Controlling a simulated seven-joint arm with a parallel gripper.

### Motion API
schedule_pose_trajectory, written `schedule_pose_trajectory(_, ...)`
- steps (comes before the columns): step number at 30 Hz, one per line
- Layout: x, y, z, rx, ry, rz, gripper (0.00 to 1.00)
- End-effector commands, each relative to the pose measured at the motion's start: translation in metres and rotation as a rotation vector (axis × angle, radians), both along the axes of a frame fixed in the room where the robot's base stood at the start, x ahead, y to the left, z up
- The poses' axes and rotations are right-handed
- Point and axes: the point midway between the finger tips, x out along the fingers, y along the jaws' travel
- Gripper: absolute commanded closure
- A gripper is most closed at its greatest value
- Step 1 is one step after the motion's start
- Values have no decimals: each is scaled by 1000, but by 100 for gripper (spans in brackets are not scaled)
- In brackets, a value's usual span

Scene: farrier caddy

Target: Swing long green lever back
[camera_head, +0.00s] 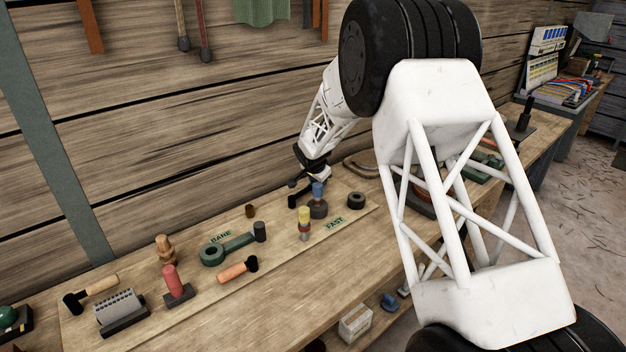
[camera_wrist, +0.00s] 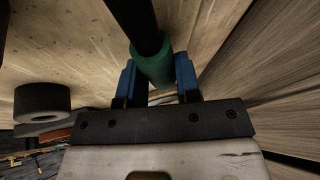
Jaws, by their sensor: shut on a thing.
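In the wrist view, my gripper (camera_wrist: 157,78) has its two blue fingers on either side of a round green grip (camera_wrist: 152,68). It is shut on this grip, which I take to be the end of the long green lever. A black shaft (camera_wrist: 140,20) runs from the grip to the top edge of the picture. In the head view, my gripper (camera_head: 312,173) is low over the back of the bench, near the wooden wall. The green grip cannot be made out there, and the lever's pivot is not clearly visible.
A dark ring (camera_head: 356,201) and a blue-topped dark piece (camera_head: 318,208) stand close to my gripper. The bench's front strip is mostly clear.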

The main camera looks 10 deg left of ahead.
Motion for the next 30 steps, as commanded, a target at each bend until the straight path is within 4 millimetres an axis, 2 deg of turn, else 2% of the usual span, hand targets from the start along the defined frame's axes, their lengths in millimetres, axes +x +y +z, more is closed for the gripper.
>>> schedule_pose_trajectory(12, -14, -15, 0, 0, 1, -157, 100)
schedule_pose_trajectory(27, -16, -17, 0, 0, 2, -177, 100)
schedule_pose_trajectory(28, -16, -18, 0, 0, 2, -177, 66)
schedule_pose_trajectory(30, -16, -17, 0, 0, 2, -176, 55)
